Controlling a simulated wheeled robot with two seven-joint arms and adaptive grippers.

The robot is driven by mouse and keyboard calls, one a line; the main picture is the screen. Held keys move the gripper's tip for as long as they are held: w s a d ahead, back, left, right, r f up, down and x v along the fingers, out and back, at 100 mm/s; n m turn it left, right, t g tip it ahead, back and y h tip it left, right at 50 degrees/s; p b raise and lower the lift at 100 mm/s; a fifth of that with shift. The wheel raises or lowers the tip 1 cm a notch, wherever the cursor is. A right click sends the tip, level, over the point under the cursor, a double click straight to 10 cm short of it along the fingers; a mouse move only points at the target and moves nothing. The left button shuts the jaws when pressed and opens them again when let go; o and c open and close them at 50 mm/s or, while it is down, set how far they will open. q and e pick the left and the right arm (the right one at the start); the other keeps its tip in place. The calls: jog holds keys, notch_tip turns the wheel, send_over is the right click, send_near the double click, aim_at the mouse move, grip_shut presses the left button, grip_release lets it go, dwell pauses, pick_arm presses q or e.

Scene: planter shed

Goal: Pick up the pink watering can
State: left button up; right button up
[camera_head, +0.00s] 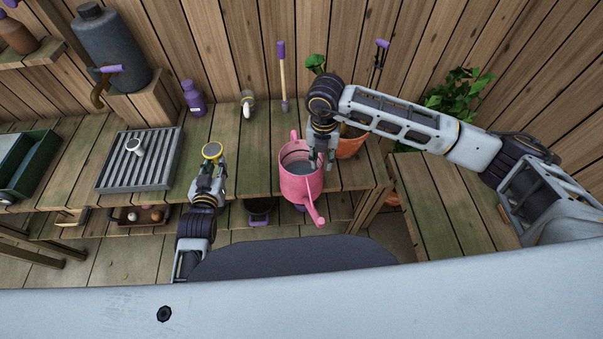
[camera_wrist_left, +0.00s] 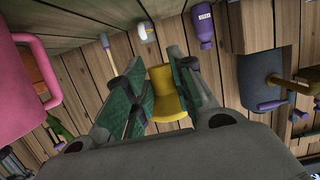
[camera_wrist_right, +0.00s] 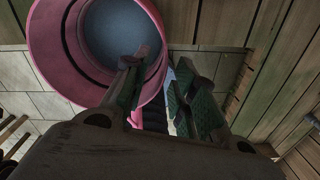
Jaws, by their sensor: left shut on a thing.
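The pink watering can (camera_head: 299,187) stands upright on the plank bench near its front edge, its spout pointing toward me. It shows at the left edge of the left wrist view (camera_wrist_left: 20,95) and close up in the right wrist view (camera_wrist_right: 48,45), with a grey-blue surface inside. My right gripper (camera_head: 321,158) is open at the can's right rim. In the right wrist view one finger appears over the can's opening and the other outside; contact cannot be told. My left gripper (camera_head: 211,165) is shut on a small yellow cup-like thing (camera_wrist_left: 168,95), left of the can.
A purple bottle (camera_head: 193,98), a small white-spouted item (camera_head: 247,104) and a trowel (camera_head: 283,80) stand behind. A terracotta pot (camera_head: 350,146) is just right of the can.

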jog(key=shift+s+f+p, duration=0.1)
jog(key=shift+f+p, duration=0.5)
jog(key=shift+f, duration=0.55)
jog(key=shift+f+p, duration=0.3)
jog(key=shift+f, duration=1.15)
jog(key=shift+c, duration=0.2)
grip_shut()
jog(key=shift+r, duration=0.1)
